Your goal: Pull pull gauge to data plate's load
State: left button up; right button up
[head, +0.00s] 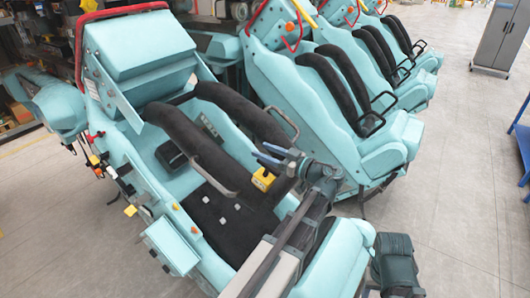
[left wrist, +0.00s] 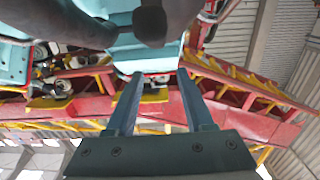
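A small yellow box with a dark face (head: 263,179), which looks like the pull gauge, is at the grab handle of the nearest seat's black restraint (head: 215,150). My left gripper (head: 272,157) is just above it, its bluish fingers pointing left. In the left wrist view the two fingers (left wrist: 160,105) stand apart, with no held thing visible between them. I cannot tell whether the gripper touches the yellow box. The data plate and its load reading are not legible.
Teal coaster seats (head: 300,85) with black restraints stand in a row behind. A grey cabinet (head: 498,38) is at the upper right, with open floor (head: 460,150) before it. Small boxes and cables hang along the near seat's left edge. Red and yellow track structure (left wrist: 90,108) shows in the wrist view.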

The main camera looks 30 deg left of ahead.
pick_arm(q)
jog(key=s+d, duration=0.1)
jog(key=d, duration=1.2)
jog(key=shift+d, duration=0.35)
jog(key=s+f+m+g+h, duration=0.1)
jog(key=s+f+m+h, duration=0.4)
jog(key=f, duration=0.5)
jog(key=s+f+m+h, duration=0.3)
jog(key=f+m+h, duration=0.4)
jog(key=f, duration=0.3)
jog(key=s+d+f+m+h+b, duration=0.2)
jog(key=s+d+f+m+b, duration=0.1)
jog(key=d+f+b, duration=0.4)
jog(key=s+d+f+m+h+b, duration=0.2)
jog(key=s+d+f+m+b, duration=0.2)
jog(key=d+f+b, duration=0.4)
notch_tip(320, 180, down, 2)
jog(key=shift+s+d+f+m+g+h, duration=0.2)
jog(key=shift+s+d+m+g+h, duration=0.15)
jog(key=shift+d+m, duration=0.6)
